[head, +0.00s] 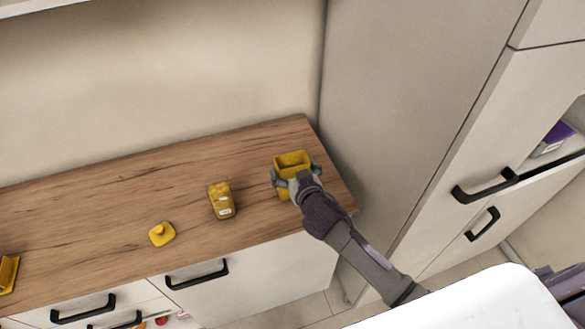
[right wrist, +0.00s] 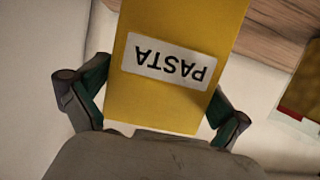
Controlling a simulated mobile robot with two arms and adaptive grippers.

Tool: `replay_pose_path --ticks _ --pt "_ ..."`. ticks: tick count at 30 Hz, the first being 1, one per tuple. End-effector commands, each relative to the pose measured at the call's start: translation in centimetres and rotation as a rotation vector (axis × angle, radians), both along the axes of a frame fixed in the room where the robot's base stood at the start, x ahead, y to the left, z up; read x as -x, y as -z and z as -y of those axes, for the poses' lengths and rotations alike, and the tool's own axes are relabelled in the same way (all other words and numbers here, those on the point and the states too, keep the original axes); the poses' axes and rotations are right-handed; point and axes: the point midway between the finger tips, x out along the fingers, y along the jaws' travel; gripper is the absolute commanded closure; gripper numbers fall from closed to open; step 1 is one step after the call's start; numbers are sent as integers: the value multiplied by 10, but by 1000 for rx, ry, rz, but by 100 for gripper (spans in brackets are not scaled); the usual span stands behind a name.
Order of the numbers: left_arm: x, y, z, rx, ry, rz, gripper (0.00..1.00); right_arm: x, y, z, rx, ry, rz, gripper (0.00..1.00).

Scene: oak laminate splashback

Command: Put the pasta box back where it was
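The pasta box (head: 293,158) is a yellow, open-topped box near the right end of the wooden counter. My right gripper (head: 296,178) has its fingers on either side of it. In the right wrist view the yellow box (right wrist: 178,98) fills the middle, its PASTA label upside down. The right gripper's fingers (right wrist: 155,105) lie along its two sides and look shut on it. Whether the box's base touches the counter is hidden by the gripper and arm. My left gripper is not in view.
On the wooden counter (head: 95,210) stand a yellow labelled package (head: 221,201), a small yellow knobbed lid (head: 162,234) and a yellow object (head: 8,273) at the left edge. A tall cabinet (head: 400,110) closes off the right end. The counter's back strip is clear.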

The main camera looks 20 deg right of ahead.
Motion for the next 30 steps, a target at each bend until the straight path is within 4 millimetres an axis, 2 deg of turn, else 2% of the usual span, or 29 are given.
replay_pose_path --ticks 8,11,24,30 --pt "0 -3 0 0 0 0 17 2 -4 0 1 0 0 0" --pt "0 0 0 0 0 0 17 15 -5 0 0 0 -1 0" --pt "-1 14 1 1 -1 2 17 98 -31 3 -1 1 -1 0" --pt "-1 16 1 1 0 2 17 113 -38 4 1 1 1 0"
